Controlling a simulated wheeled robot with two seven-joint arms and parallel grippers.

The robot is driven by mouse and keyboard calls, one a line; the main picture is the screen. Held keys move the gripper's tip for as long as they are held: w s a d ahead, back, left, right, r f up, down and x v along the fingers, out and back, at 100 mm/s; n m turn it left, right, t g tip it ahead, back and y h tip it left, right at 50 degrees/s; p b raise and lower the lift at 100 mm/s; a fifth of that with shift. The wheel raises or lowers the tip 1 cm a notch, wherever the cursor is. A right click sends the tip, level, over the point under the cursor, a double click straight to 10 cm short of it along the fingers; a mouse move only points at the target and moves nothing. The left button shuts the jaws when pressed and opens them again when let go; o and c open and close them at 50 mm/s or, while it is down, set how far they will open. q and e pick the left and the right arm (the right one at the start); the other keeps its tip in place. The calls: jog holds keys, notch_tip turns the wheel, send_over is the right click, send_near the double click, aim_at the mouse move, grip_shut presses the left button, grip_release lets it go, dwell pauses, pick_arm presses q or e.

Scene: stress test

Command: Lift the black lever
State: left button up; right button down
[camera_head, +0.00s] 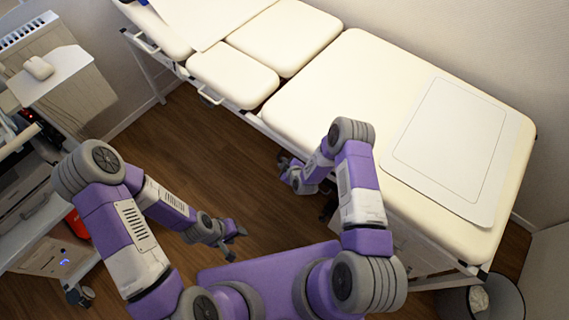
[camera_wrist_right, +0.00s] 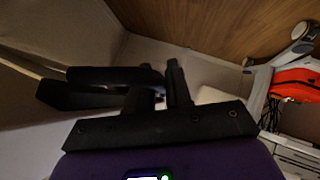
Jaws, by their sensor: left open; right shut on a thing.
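The black lever (camera_wrist_right: 112,77) shows in the right wrist view as a dark rounded bar running left from the fingers. My right gripper (camera_wrist_right: 164,84) is shut on its right end. In the head view, my right gripper (camera_head: 286,161) is at the near side of the cream treatment table (camera_head: 330,90), just under the padding; the lever cannot be made out there. My left gripper (camera_head: 236,243) is open and empty over the floor, apart from the table.
A grey cart with a red item (camera_head: 77,222) stands at the left, below a wooden cabinet with a white mouse (camera_head: 38,68). A waste bin (camera_head: 500,298) is at the lower right. The wooden floor (camera_head: 190,140) between cart and table is clear.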

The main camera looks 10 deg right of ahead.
jog(key=c, duration=1.1)
grip_release()
jog(key=shift+c, duration=0.2)
jog(key=shift+r, duration=0.1)
jog(key=p+v, duration=0.2)
jog(key=v, duration=0.5)
jog(key=shift+s+r, duration=0.15)
jog(key=shift+s, duration=0.1)
